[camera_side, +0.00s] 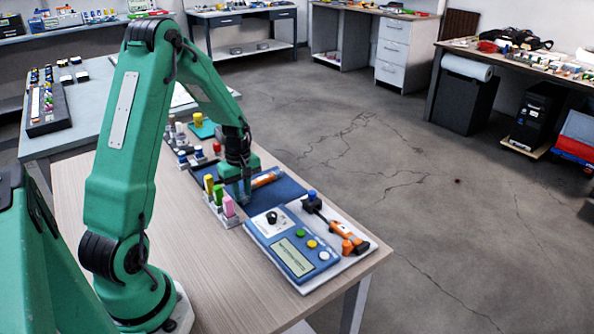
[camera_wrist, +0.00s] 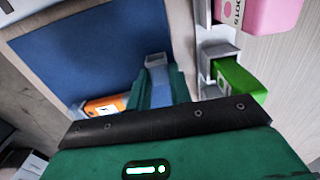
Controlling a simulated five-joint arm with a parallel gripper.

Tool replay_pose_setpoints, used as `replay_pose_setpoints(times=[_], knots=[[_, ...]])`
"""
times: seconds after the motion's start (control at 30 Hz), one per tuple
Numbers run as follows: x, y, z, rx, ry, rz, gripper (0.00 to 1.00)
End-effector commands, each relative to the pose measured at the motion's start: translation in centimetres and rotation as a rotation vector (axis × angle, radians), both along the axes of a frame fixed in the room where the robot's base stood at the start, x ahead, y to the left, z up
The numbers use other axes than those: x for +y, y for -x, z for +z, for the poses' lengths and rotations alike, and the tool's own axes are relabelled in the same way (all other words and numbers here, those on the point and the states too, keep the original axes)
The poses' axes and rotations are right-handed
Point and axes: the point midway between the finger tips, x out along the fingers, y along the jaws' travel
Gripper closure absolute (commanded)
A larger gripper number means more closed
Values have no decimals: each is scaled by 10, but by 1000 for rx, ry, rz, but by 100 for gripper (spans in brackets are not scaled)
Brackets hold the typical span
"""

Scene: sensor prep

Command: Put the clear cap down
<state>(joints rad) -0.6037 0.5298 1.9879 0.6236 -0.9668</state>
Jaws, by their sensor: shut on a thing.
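My gripper (camera_side: 243,192) points down over the blue mat (camera_side: 283,197), near its left side. In the wrist view its green fingers (camera_wrist: 160,85) are shut on a small see-through, bluish-grey piece, which looks like the clear cap (camera_wrist: 157,62). The cap is small in the side view and hard to tell from the fingers. I cannot tell whether it touches the mat. An orange cylinder-like sensor (camera_side: 266,179) lies on the mat just beyond my gripper; it also shows at lower left in the wrist view (camera_wrist: 105,105).
A rack (camera_side: 222,217) with yellow, green (camera_wrist: 237,80) and pink (camera_side: 229,205) bottles stands close to my gripper. A blue meter (camera_side: 290,245) and an orange probe (camera_side: 345,238) lie on a white tray in front. The wood tabletop at front left is bare.

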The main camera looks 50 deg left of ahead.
Motion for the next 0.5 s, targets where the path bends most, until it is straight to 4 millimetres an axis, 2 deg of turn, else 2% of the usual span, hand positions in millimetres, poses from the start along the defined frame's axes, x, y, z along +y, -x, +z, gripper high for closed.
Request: replay_pose_setpoints(times=[0.23, 0.27, 0.37, 0.5], knots=[[0, 0, -3, 1, 1, 0, 92], [0, 0, -3, 1, 0, 0, 77], [0, 0, -3, 0, 0, 0, 58], [0, 0, -3, 0, 0, 0, 58]])
